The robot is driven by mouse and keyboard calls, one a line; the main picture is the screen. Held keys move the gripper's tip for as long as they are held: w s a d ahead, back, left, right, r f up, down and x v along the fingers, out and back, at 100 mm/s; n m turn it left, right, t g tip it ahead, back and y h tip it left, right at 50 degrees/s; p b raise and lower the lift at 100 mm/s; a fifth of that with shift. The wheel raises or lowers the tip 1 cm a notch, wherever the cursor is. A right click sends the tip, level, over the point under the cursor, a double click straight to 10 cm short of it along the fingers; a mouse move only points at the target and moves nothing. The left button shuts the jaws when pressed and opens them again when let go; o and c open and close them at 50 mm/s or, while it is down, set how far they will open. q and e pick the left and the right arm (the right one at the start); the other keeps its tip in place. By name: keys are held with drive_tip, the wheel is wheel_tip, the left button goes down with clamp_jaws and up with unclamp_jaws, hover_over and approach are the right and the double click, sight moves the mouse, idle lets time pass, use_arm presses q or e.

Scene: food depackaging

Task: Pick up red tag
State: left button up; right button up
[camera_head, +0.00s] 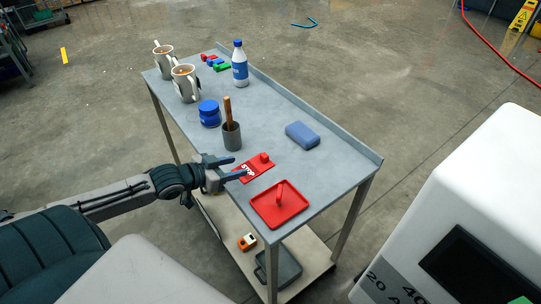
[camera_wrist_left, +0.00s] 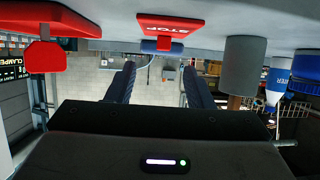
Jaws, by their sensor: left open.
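The red tag (camera_head: 262,167), a flat plate with white "STOP" lettering and a small red knob at its far end, lies on the grey cart top near its front-left edge. My left gripper (camera_head: 240,166) is open at the near end of the tag, and its fingers partly cover it in the head view. In the left wrist view, which looks upside down, the tag (camera_wrist_left: 170,23) shows ahead of and above the gap between the open fingers (camera_wrist_left: 160,84). Nothing is between the fingers. My right gripper does not show.
A red tray (camera_head: 292,210) with an upright peg sits right of the tag. A grey cup (camera_head: 232,138) holding a brown stick, a blue jar (camera_head: 209,119) and a blue block (camera_head: 302,136) stand around it. A bottle (camera_head: 239,70) and two mugs are farther back.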

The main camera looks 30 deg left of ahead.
sight(262, 157)
use_arm(q)
drive_tip(key=shift+w+d+f, duration=0.15)
drive_tip(key=shift+w+f, duration=0.1)
drive_tip(key=shift+w, duration=0.3)
drive_tip(key=shift+w+f+b, duration=0.2)
drive_tip(key=shift+f+b, duration=0.05)
drive_tip(key=shift+b, duration=1)
drive_tip(key=shift+w+d, duration=0.1)
drive_tip(key=shift+w, duration=0.1)
drive_tip(key=x, duration=0.3)
drive_tip(key=shift+r+b, duration=0.15)
drive_tip(key=shift+b, duration=0.15)
drive_tip(key=shift+w+d, duration=0.1)
drive_tip(key=shift+w, duration=0.4)
drive_tip(key=p+x, duration=0.1)
drive_tip(key=x, duration=0.3)
drive_tip(key=shift+w, duration=0.15)
drive_tip(key=shift+c, duration=0.2)
clamp_jaws()
